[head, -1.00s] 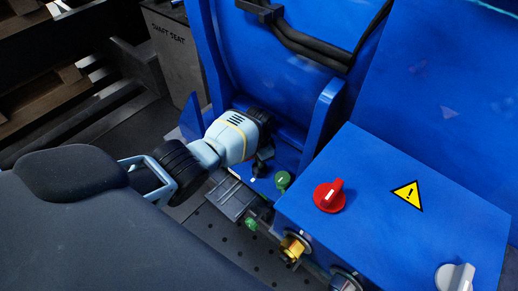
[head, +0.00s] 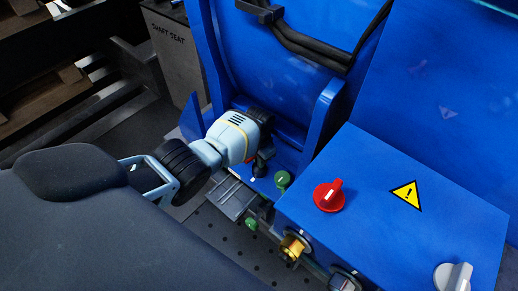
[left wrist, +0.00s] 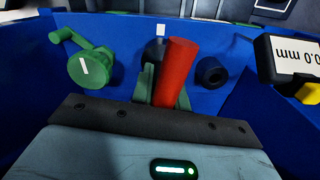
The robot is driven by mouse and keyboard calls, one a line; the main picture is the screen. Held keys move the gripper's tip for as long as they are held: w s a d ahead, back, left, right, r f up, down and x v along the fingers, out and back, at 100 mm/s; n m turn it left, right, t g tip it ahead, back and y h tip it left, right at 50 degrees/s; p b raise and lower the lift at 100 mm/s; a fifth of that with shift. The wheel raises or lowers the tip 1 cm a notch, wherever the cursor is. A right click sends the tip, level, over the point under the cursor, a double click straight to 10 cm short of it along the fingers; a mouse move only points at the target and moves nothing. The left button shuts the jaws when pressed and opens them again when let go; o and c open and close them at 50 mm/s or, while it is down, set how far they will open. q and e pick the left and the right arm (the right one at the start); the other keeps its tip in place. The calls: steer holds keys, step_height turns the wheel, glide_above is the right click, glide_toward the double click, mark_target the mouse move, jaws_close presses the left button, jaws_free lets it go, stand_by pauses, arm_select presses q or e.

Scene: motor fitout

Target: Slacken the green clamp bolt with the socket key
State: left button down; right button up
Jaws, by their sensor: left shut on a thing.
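My left gripper (head: 262,165) reaches down beside the blue machine wall. In the left wrist view the red handle of the socket key (left wrist: 175,72) stands between its fingers (left wrist: 165,98), and the gripper is shut on it. The key's far end is hidden, so I cannot tell whether it sits on a bolt. A green round part (left wrist: 88,68) with a white mark and a side arm is left of the key, apart from it. In the head view a green knob (head: 283,179) is just right of the gripper. I cannot tell which green part is the clamp bolt. My right gripper is out of view.
A blue box (head: 385,215) with a red knob (head: 329,195) and a grey knob (head: 454,277) stands at right. A brass fitting (head: 292,247) sticks out of its front. A dark round socket (left wrist: 212,70) and a gauge reading mm (left wrist: 288,58) are right of the key.

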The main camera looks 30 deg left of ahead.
arm_select(q)
steer(key=shift+r+p, duration=0.95)
steer(key=shift+r, duration=0.2)
steer(key=shift+r+p, duration=1.4)
steer(key=shift+r, duration=0.25)
steer(key=shift+r+p, duration=0.9)
steer(key=shift+r, duration=0.15)
steer(key=shift+f, duration=0.1)
